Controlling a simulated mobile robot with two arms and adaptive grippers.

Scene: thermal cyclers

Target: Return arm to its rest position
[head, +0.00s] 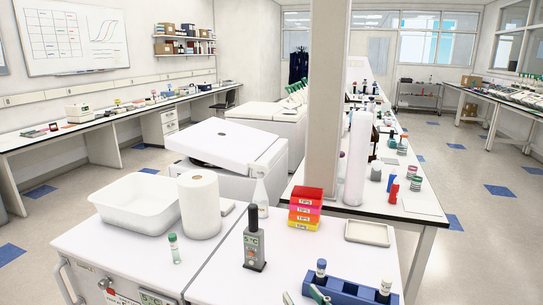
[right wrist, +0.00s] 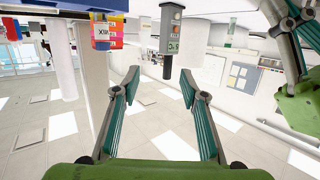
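My right gripper (head: 303,296) just enters the bottom edge of the head view, where only its fingertips show, beside a blue tube rack. In the right wrist view, which is upside down, its two teal-padded fingers (right wrist: 161,88) stand apart with nothing between them. Beyond them is a grey handheld device with a black top (right wrist: 173,30); it stands upright on the bench in the head view (head: 254,245). Part of my left gripper (right wrist: 300,28) shows at the right edge of the right wrist view; its opening is unclear. It is not seen in the head view.
The blue rack (head: 345,292) holds capped tubes. Stacked tip boxes (head: 306,207), a small tray (head: 367,233), a paper roll (head: 199,205), a white tub (head: 135,204) and a green-capped tube (head: 174,248) stand around. The bench front between tube and device is clear.

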